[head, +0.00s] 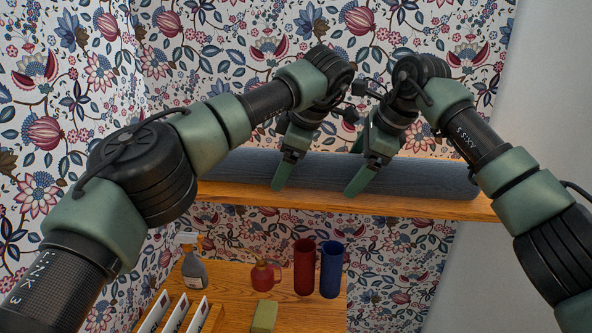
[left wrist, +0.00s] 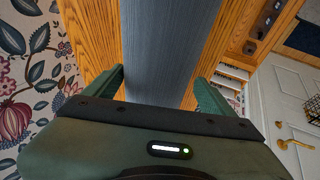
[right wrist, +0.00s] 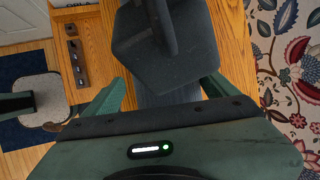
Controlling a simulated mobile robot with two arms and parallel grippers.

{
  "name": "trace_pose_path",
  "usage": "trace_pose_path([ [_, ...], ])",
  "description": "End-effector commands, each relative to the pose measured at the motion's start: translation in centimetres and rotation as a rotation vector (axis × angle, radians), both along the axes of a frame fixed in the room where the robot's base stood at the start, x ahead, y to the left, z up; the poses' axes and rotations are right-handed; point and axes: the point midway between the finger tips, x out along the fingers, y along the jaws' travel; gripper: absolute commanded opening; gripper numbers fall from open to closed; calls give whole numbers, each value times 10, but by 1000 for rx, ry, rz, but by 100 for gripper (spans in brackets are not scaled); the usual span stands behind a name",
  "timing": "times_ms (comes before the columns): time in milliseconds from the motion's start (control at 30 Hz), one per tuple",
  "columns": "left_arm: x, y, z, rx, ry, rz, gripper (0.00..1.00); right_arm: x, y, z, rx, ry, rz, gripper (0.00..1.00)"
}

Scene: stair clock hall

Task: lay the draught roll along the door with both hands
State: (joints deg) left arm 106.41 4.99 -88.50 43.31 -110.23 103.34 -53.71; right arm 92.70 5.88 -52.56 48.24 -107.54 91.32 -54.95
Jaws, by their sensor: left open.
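The draught roll (head: 420,178) is a long grey-blue roll lying lengthwise on a wooden shelf (head: 230,193) against the flowered wall. My left gripper (head: 287,160) is over the roll left of its middle. In the left wrist view the roll (left wrist: 165,50) passes between its parted fingers. My right gripper (head: 362,165) is close beside it on the right, fingers apart. In the right wrist view the roll (right wrist: 165,97) lies between these fingers, partly covered by a dark grey shape. A white panelled door (left wrist: 285,95) with a brass handle shows in the left wrist view.
My wrists are very near each other. A dark blue mat (right wrist: 25,65) lies on the floor.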

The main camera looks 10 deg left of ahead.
Motion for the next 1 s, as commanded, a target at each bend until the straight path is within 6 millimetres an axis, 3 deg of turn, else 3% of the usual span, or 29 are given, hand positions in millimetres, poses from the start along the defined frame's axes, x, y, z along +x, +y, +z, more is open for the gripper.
trace_pose_path([
  [400,3,4,-8,0,0,0,85,2,4,-9,-1,4,1,85],
  [467,3,4,-8,0,0,0,71,2,4,-9,-1,4,1,71],
  [700,3,4,-8,0,-1,1,5,1,4,-9,-2,5,3,5],
  [1000,3,4,-5,0,-6,1,2,1,5,-7,0,4,4,2],
])
